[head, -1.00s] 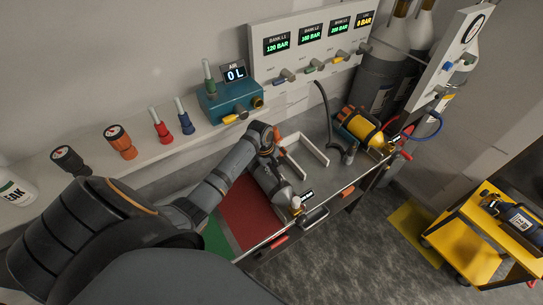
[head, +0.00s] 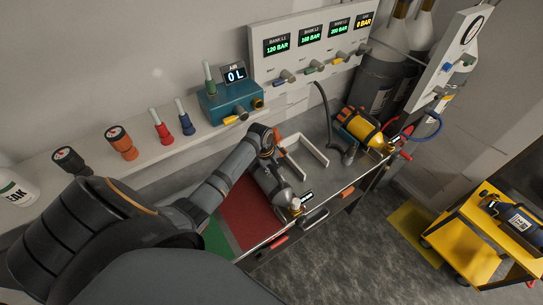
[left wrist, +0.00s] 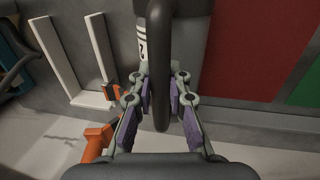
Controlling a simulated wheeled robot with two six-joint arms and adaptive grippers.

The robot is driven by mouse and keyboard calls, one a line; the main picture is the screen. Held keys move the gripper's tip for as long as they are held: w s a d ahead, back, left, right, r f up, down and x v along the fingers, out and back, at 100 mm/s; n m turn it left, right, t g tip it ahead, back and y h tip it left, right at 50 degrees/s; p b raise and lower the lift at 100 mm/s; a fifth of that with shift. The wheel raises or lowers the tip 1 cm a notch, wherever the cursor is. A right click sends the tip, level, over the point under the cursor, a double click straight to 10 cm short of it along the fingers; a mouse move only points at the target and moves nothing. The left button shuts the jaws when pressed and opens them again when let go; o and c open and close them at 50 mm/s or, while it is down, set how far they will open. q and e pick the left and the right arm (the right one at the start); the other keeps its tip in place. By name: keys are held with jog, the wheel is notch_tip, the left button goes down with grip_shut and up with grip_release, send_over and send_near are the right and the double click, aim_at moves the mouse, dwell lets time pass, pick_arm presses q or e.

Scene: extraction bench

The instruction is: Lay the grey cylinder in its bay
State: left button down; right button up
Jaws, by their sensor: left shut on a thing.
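The grey cylinder (head: 272,184) is below my left gripper (head: 266,157), over the right part of the red panel (head: 240,208) on the bench. Its valve end points toward the bench's front edge, with a small dark display beside it. In the left wrist view, my left gripper (left wrist: 160,100) is shut with its purple pads on the dark handle of the grey cylinder (left wrist: 190,50). Whether the cylinder touches the bench cannot be told. White rails (head: 318,149) stand to its right, with nothing between them. My right gripper is not in view.
A yellow cylinder (head: 364,130) lies in a cradle at the bench's right. A dark hose (head: 326,108) rises behind the rails. A teal box (head: 226,106) and several coloured fittings stand on the back shelf. A yellow trolley (head: 465,250) stands off the bench.

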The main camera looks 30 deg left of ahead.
pick_arm(q)
jog(key=c, duration=1.2)
grip_release()
jog(key=shift+r, duration=0.15)
jog(key=shift+s+f, duration=0.2)
jog(key=shift+f, duration=0.05)
notch_tip(320, 180, up, 12)
jog(key=s, duration=0.2)
jog(key=shift+a, duration=0.4)
jog(key=shift+r, duration=0.1)
